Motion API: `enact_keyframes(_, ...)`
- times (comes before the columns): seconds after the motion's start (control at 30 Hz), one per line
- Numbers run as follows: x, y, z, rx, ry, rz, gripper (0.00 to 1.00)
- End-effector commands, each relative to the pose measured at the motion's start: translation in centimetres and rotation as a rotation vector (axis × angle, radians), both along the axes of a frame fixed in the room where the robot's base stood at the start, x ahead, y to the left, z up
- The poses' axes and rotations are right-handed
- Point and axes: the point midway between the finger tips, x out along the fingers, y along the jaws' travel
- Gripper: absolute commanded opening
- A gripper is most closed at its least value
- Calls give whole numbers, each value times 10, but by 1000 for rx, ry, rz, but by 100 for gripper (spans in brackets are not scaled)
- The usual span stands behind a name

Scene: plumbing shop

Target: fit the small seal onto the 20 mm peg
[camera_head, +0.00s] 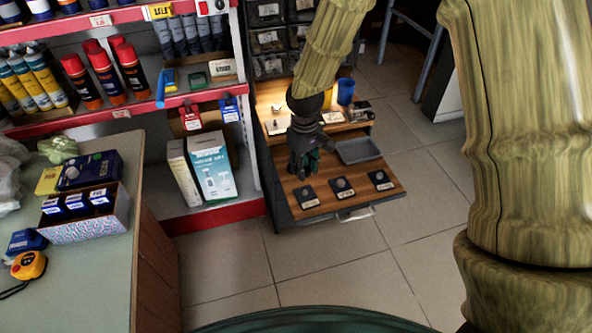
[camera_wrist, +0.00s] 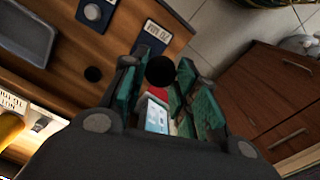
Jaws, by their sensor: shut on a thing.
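My gripper (camera_head: 303,172) is over the left part of the wooden work surface. In the wrist view its green-padded fingers (camera_wrist: 160,78) are closed around a small black round seal (camera_wrist: 160,70) at their tips. The seal is too small to make out in the head view. A dark plate with a label that seems to read 20 mm (camera_wrist: 150,42) lies just beyond the fingertips; it appears to be the left plate (camera_head: 306,197) in the head view. Its peg is hidden in the wrist view. The seal looks apart from the plate, but its height is unclear.
Two more labelled peg plates, the middle (camera_head: 342,187) and the right (camera_head: 380,180), lie in the row. A grey tray (camera_head: 358,152) sits behind them. Shelves (camera_head: 215,205) stand left, and a counter (camera_head: 110,240) is nearer.

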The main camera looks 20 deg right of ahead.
Motion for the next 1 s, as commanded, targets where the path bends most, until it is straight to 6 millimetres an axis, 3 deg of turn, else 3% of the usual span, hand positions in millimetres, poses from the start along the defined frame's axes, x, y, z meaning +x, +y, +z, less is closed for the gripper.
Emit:
enact_keyframes(0.2,14,-5,-32,9,5,457,20)
enact_keyframes(0.4,23,-8,-55,12,-7,751,20)
enact_keyframes(0.6,27,-9,-66,12,-16,862,20)
enact_keyframes(1.0,27,-9,-89,11,-15,866,20)
